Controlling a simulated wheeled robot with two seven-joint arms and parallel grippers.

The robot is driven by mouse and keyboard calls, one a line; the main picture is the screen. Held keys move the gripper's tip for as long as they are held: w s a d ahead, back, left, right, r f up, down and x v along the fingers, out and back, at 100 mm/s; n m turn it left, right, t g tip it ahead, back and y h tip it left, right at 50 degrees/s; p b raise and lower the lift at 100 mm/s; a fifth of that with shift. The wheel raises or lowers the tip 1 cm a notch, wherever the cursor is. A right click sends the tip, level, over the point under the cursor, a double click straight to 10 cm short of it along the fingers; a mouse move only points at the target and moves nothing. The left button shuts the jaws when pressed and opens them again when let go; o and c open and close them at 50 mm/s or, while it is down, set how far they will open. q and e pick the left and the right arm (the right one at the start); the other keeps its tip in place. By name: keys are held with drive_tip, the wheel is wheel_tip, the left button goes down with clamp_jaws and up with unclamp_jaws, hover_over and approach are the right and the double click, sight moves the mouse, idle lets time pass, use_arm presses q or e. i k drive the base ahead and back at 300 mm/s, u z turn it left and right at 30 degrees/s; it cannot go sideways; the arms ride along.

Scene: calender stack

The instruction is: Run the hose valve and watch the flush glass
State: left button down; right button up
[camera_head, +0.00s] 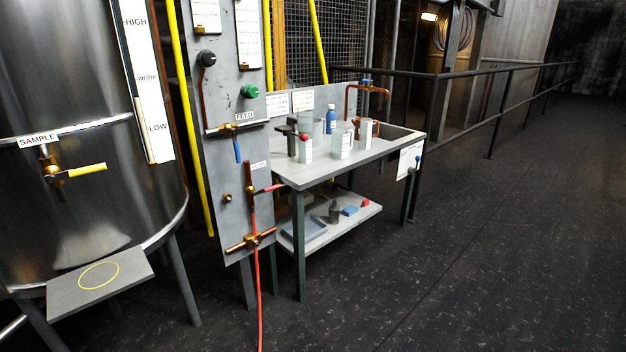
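A grey upright panel (219,112) stands between the steel tank and the bench. Low on it a copper pipe (249,205) carries a valve with a red lever (270,188), which points right, below a small label too small to read surely. A brass cross fitting (250,241) sits at the pipe's lower end, and a red hose (259,300) hangs from there to the floor. I cannot tell which thing is the flush glass; clear containers, one of them a jug (342,143), stand on the bench. Neither of my grippers is in view.
The tank (75,105) has a SAMPLE tap with a yellow lever (87,170) above a shelf with a yellow ring (65,292). A FEED valve has a blue lever (238,151). The bench (310,177) holds several vessels. Open floor (460,250) lies right, before a railing (500,70).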

sight(256, 193)
drive_tip(key=u, duration=0.1)
drive_tip(key=i, duration=0.85)
drive_tip(key=u, duration=1)
drive_tip(key=i, duration=0.45)
drive_tip(key=u, duration=0.4)
